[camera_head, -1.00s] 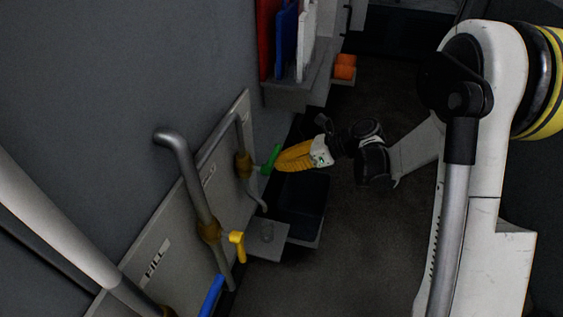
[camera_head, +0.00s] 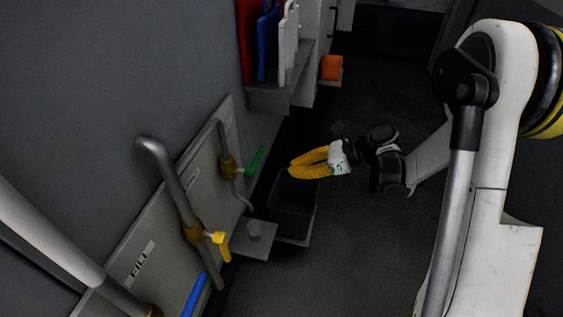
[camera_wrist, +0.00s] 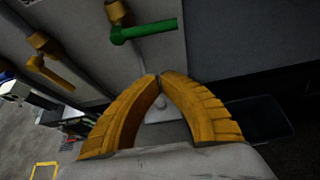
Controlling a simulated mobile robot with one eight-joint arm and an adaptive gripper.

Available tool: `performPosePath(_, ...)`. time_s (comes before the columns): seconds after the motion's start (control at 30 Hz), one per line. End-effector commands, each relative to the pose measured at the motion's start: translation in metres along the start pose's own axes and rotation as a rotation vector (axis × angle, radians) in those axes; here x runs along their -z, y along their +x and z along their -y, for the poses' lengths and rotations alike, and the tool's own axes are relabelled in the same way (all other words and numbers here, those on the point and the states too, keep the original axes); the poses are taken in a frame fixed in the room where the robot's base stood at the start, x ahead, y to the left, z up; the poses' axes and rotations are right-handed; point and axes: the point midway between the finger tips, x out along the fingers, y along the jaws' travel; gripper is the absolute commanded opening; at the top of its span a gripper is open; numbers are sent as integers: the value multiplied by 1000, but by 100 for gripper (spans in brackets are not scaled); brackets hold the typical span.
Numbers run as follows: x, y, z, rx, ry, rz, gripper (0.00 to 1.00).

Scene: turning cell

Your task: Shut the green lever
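The green lever (camera_head: 255,160) sits on a brass valve (camera_head: 229,167) on a thin grey pipe against the wall panel. It sticks out to the right of the pipe, tilted upward in the head view. In the wrist view the green lever (camera_wrist: 146,31) lies nearly level across the top, beyond my fingertips. My gripper (camera_head: 291,168) has yellow ribbed fingers and is right of the lever, clear of it. In the wrist view my gripper (camera_wrist: 160,76) has its fingertips together with nothing held between them.
A yellow lever (camera_head: 222,245) and a blue lever (camera_head: 194,295) are on valves lower left. A dark bin (camera_head: 293,205) lies below my gripper, beside a small grey shelf (camera_head: 252,242). A rack with coloured boards (camera_head: 268,45) and an orange block (camera_head: 332,67) are farther back.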

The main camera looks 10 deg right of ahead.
Motion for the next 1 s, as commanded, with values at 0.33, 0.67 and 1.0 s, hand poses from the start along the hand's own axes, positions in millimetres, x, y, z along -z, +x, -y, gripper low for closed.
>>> performPosePath(0.33,4,65,0,-4,-2,-1,0)
performPosePath(0.67,-20,90,0,-1,1,0,0)
performPosePath(1.0,-37,84,0,0,1,0,0)
